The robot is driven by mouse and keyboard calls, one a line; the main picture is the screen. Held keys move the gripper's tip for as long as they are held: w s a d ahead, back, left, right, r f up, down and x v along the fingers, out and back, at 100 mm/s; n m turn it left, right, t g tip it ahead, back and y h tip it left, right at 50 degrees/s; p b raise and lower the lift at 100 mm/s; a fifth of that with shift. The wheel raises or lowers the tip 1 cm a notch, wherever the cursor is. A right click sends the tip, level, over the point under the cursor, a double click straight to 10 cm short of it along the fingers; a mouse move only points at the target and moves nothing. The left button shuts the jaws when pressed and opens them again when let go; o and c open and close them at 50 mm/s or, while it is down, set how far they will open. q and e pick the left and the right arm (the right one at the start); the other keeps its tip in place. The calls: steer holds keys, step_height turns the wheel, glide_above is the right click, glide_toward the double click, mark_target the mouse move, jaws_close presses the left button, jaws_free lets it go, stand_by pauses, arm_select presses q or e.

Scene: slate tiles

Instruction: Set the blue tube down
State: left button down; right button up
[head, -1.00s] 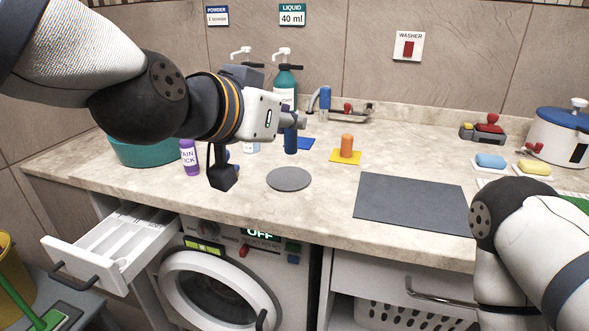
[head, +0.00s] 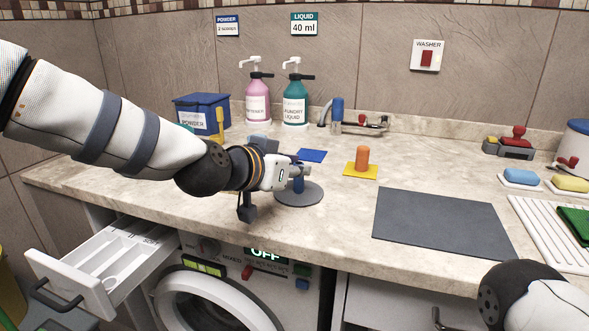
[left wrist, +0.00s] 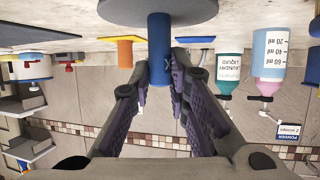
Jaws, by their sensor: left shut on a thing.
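My left gripper (head: 298,172) is shut on the blue tube (head: 298,184), which is upright over the round grey disc (head: 285,198) on the counter. In the left wrist view the blue tube (left wrist: 160,50) shows between the two fingers (left wrist: 160,75), with its far end against the grey disc (left wrist: 120,12). I cannot tell for sure whether the tube's end touches the disc. The square blue mat (head: 312,155) lies bare behind it. My right arm shows at the lower right, but its gripper is out of view.
An orange tube (head: 362,158) stands on a yellow mat (head: 360,172) to the right. A grey mat (head: 440,225) lies further right. A pink bottle (head: 257,103), a teal bottle (head: 295,105) and a tap (head: 325,112) stand behind. An open drawer (head: 105,262) juts out at left.

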arm_select(q)
steer(key=shift+r, duration=0.1)
steer(key=c, duration=1.5)
jaws_free()
steer(key=shift+c, duration=0.2)
steer(key=p+v, duration=0.2)
steer(key=v, duration=1)
arm_select(e)
steer(key=w+r+t, duration=0.1)
steer(key=w+r, duration=0.1)
steer(key=shift+w+r, duration=0.3)
steer(key=shift+r, duration=0.05)
arm_select(q)
steer(key=shift+s, duration=0.1)
